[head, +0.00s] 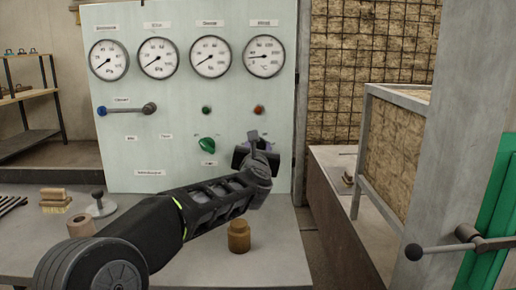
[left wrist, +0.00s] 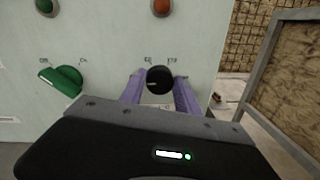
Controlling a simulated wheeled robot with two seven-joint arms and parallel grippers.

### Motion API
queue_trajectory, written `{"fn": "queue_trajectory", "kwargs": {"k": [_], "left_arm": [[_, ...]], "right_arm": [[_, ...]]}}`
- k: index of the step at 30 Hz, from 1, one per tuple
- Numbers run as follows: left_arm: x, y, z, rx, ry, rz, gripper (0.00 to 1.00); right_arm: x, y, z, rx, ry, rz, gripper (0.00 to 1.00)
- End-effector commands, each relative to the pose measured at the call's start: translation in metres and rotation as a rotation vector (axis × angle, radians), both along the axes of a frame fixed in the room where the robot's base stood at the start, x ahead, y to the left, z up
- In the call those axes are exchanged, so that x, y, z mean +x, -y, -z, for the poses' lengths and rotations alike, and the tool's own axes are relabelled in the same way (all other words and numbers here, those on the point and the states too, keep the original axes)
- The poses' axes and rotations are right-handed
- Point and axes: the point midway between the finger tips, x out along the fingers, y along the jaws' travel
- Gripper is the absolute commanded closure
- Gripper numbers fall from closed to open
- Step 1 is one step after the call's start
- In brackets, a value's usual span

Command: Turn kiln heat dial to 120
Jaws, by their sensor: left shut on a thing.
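Small scale marks show above the dial, too blurred to read surely. In the head view my left gripper (head: 257,150) is at the panel's lower right and hides the dial. The rightmost gauge (head: 264,57) is marked °C. My right gripper is not in view.
A green knob (head: 206,145) is left of my gripper, below a green button (head: 206,110) and a red-orange button (head: 259,110). A metal frame (head: 358,150) stands at the right.

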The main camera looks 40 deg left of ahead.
Motion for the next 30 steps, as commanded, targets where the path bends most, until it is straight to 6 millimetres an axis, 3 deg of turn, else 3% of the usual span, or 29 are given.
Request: {"fn": "queue_trajectory", "kwargs": {"k": [14, 30], "left_arm": [[0.000, 0.001, -0.001, 0.073, -0.056, 0.002, 1.00], [0.002, 0.002, -0.003, 0.419, -0.320, 0.003, 1.00]], "right_arm": [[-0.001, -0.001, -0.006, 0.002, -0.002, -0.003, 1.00], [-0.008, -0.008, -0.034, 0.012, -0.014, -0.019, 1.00]]}}
